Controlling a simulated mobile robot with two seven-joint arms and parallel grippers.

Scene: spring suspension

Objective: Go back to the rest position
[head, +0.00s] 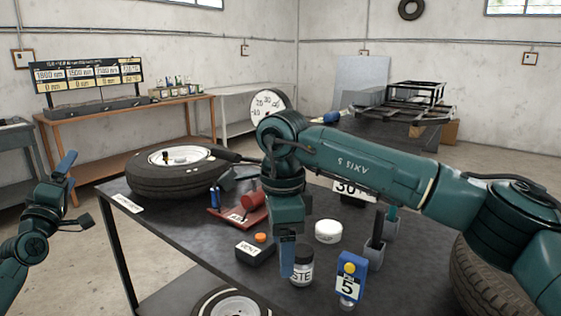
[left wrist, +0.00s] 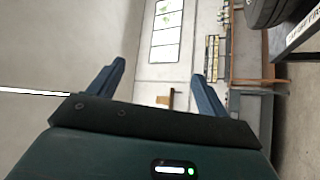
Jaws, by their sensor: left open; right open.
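My left gripper (head: 66,165) is raised at the far left, off the table's left side, with nothing between its fingers. I see nothing held.
Open floor lies left. A wooden bench (head: 130,115) stands behind.

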